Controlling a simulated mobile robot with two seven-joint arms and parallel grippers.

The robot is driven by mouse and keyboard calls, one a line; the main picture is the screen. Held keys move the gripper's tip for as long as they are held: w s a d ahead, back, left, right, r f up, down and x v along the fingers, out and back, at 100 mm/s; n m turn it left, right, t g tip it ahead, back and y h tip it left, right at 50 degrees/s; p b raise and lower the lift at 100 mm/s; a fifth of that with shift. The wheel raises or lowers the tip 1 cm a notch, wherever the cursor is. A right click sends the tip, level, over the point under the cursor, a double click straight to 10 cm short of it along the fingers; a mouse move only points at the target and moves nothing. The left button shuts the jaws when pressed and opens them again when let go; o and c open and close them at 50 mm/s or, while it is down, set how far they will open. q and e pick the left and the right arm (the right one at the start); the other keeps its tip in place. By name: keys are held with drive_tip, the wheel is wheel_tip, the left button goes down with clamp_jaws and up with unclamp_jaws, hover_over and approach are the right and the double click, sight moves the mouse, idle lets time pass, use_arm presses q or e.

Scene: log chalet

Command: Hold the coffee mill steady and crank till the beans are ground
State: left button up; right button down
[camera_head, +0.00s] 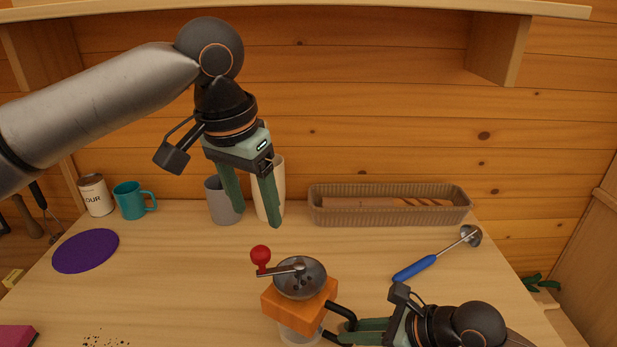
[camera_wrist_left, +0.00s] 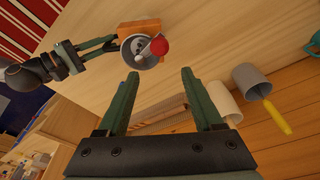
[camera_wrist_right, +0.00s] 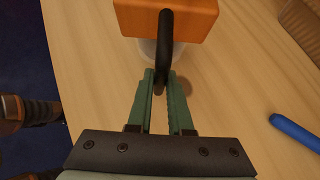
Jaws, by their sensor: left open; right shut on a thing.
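The coffee mill (camera_head: 300,308) stands upright near the front of the table, with an orange body, a grey metal bowl on top and a clear base below. Its crank (camera_head: 290,269) ends in a red knob (camera_head: 260,254) that points left. My right gripper (camera_head: 335,326) is shut on the mill's black handle (camera_wrist_right: 165,50) at the mill's right side. My left gripper (camera_head: 255,210) is open and empty, in the air above and behind the mill. The red knob also shows in the left wrist view (camera_wrist_left: 159,46), beyond the left fingertips and apart from them. Dark specks show in the bowl.
A grey cup (camera_head: 222,203) and a cream cylinder (camera_head: 272,190) stand behind the mill, near my left fingers. A basket (camera_head: 390,213) lies at the back, a blue-handled scoop (camera_head: 415,268) to the right. A teal mug (camera_head: 130,201) and purple mat (camera_head: 86,251) are left. A shelf (camera_head: 330,6) hangs above.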

sight(259, 249)
use_arm(q)
drive_tip(key=shift+f, duration=4.4)
drive_tip(key=shift+c, duration=0.3)
drive_tip(key=c, duration=0.9)
